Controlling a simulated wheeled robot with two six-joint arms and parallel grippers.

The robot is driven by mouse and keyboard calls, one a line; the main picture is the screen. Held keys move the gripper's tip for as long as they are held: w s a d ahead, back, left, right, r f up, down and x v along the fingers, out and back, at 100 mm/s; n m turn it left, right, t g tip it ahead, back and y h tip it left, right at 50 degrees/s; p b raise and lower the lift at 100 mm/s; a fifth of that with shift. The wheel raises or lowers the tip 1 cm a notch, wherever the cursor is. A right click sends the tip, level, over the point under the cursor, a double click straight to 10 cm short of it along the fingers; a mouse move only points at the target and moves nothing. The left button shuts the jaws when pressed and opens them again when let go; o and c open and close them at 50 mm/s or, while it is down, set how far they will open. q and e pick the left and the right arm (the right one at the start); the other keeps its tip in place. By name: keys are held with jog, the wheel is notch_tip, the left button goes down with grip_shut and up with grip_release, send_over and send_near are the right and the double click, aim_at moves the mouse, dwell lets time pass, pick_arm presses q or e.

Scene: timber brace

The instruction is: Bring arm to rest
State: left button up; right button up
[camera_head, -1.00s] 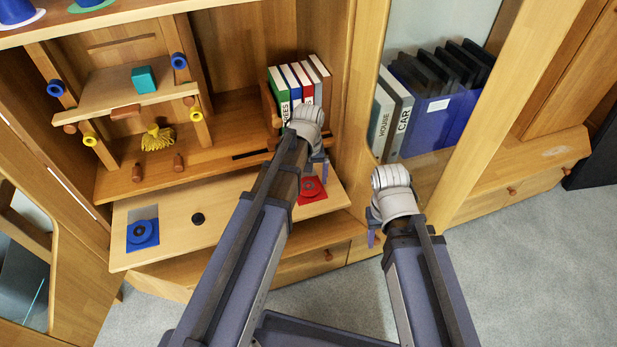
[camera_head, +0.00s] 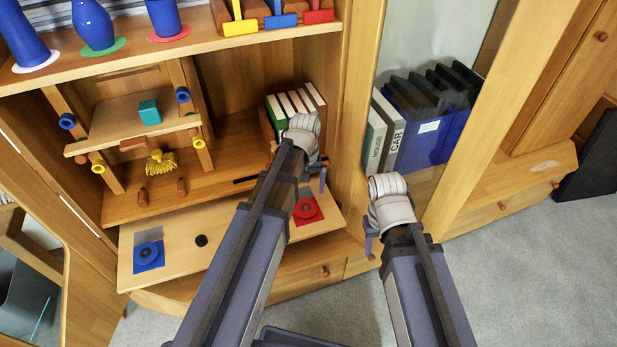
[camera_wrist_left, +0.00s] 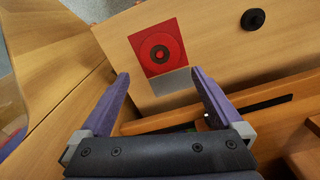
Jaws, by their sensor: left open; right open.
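My left gripper (camera_head: 318,178) hangs above the right end of the pull-out board (camera_head: 222,238), near the red disc (camera_head: 307,208) on its red square. In the left wrist view its two purple fingers (camera_wrist_left: 162,76) are spread apart with nothing between them. The red disc (camera_wrist_left: 161,52) lies on the board beyond the fingertips. My right gripper (camera_head: 370,242) hangs to the right of the board, in front of the cabinet. It is largely hidden by its own wrist, and I see nothing held in it.
A blue disc (camera_head: 148,254) sits on the board's left. A wooden frame with blue and yellow wheels holds a teal block (camera_head: 149,112). Books (camera_head: 297,108) and binders (camera_head: 385,136) stand in the cabinet. Blue vases (camera_head: 93,27) stand on the upper shelf. Carpet (camera_head: 500,275) at right is clear.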

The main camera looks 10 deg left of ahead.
pick_arm(q)
jog(key=s+d+r+m+p, duration=0.3)
jog(key=s+d+r+p, duration=0.2)
jog(key=r+p, duration=0.5)
jog(key=s+d+r+m+y+p, duration=0.1)
jog(key=s+d+r+m+p, duration=0.3)
jog(key=s+r+p, duration=0.5)
notch_tip(320, 180, up, 3)
jog(key=d+p, duration=0.1)
jog(key=p, duration=0.1)
jog(key=shift+s+d+m+p, duration=0.3)
jog(key=shift+s, duration=0.1)
